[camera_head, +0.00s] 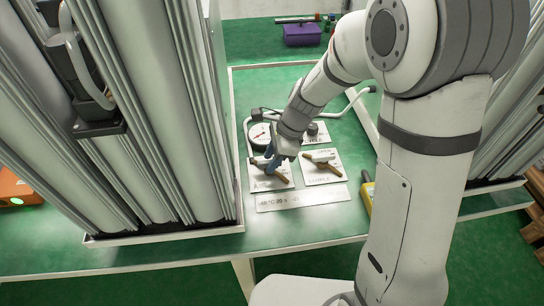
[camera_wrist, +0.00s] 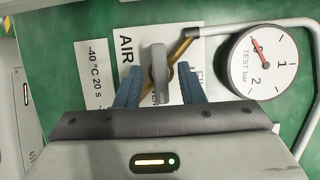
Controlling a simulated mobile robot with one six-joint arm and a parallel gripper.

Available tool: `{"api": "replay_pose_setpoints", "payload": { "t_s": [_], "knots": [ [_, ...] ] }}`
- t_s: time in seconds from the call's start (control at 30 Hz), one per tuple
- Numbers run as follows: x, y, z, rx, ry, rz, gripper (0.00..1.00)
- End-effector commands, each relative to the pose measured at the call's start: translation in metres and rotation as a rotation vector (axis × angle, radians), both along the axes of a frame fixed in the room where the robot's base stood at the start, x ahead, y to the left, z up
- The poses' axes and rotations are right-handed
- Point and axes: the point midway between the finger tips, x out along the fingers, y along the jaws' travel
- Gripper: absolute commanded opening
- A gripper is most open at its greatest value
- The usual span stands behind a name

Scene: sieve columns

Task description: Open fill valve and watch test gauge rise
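The fill valve shows in the wrist view as a grey lever (camera_wrist: 158,75) on a brass body (camera_wrist: 181,50), over a white card lettered AIR and partly hidden letters. My gripper (camera_wrist: 160,68) has its two blue fingers apart, one on each side of the lever, with gaps visible. In the head view my gripper (camera_head: 272,160) reaches down over this valve's card (camera_head: 265,184) and hides part of the valve. The round white test gauge (camera_wrist: 263,62) is right of the fingers. Its red needle lies near the 0 mark. The gauge (camera_head: 260,133) also shows behind my gripper.
A second brass valve (camera_head: 322,159) on a SAMPLE card stands close to the right. A lettered plate (camera_head: 303,198) lies in front. A yellow device (camera_head: 367,190) is further right. Tall white columns (camera_head: 150,100) stand left. A purple box (camera_head: 302,34) is at the back.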

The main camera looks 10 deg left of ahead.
Motion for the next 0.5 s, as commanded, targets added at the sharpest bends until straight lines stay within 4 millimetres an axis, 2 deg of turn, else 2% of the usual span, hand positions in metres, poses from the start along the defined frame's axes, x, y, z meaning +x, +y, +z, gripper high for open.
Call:
{"api": "replay_pose_setpoints", "payload": {
  "t_s": [0.07,0.4,0.5],
  "knots": [
    [0.0002,-0.0002,0.0001,0.0,0.0,0.0,0.28],
    [0.0003,-0.0007,0.0002,0.0,0.0,-0.001,0.0],
    [0.0003,-0.0008,0.0003,0.0,0.0,-0.001,0.0]
  ]
}}
